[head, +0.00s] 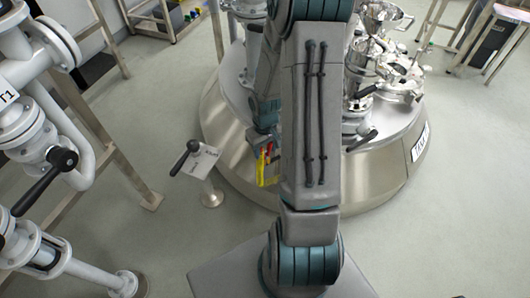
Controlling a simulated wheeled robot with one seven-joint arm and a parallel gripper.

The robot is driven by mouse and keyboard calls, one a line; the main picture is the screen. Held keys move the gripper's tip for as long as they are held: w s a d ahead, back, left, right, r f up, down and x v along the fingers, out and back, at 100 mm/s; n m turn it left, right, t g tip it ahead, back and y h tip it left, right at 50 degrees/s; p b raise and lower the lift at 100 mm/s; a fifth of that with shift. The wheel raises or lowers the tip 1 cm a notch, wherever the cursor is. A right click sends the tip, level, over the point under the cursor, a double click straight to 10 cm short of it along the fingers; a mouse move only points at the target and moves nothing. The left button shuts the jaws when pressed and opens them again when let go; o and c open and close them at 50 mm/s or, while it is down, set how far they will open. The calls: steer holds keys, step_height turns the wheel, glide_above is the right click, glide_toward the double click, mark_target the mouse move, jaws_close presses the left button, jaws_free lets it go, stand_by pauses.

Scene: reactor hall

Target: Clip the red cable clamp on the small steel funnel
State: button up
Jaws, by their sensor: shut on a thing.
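My gripper (264,150) hangs in front of the metal drum platform, left of my forearm, which hides part of it. It is shut on the red cable clamp (262,166), a small red piece; a yellow part shows right beside it, and I cannot tell whether that belongs to the clamp. A steel funnel-like vessel (374,17) shows at the top, right of my arm, among shiny fittings on the platform. I cannot tell for certain that it is the small steel funnel. The clamp is well apart from it.
The round steel platform (385,185) carries several fittings and black-handled valves. White flanged pipes (50,130) fill the left edge. A bench (500,15) stands at top right. Floor at lower right is clear.

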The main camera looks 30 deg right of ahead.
steer(key=shift+r+p, duration=1.8)
steer(key=shift+r, duration=0.45)
